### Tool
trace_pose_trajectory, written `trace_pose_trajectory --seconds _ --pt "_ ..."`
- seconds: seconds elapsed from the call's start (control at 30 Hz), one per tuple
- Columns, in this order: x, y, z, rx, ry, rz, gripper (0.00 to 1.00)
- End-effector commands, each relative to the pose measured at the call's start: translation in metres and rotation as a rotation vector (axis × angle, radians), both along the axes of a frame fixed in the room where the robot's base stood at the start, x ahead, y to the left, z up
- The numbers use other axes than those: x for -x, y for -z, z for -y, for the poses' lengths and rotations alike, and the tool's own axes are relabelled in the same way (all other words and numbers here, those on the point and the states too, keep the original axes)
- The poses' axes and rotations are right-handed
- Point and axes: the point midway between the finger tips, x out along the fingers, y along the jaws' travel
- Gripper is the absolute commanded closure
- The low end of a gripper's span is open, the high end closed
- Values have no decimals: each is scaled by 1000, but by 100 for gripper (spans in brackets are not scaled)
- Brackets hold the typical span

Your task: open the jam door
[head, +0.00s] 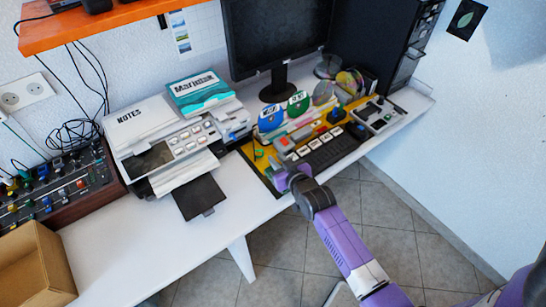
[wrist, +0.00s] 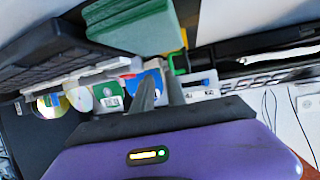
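No part marked as a jam door can be read in either view. My gripper (head: 284,179) is to the printer's right, low beside the front of a yellow-edged board (head: 256,170). In the wrist view my gripper (wrist: 160,82) shows two dark fingers with a gap between them, and nothing is clearly held. Whether the fingertips touch anything cannot be told.
A monitor (head: 275,40) stands behind. A mixer (head: 62,188) and cardboard box (head: 35,262) are at left. Bare white desk (head: 130,240) lies in front of the printer.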

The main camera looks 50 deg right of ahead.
Motion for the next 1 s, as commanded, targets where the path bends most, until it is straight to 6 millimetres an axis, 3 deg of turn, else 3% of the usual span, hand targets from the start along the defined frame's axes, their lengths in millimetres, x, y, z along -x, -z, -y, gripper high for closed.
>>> trace_pose_trajectory --seconds 0.67,1.0 --pt "6 -2 0 0 0 0 83" --pt "45 -19 -19 0 1 -1 83"
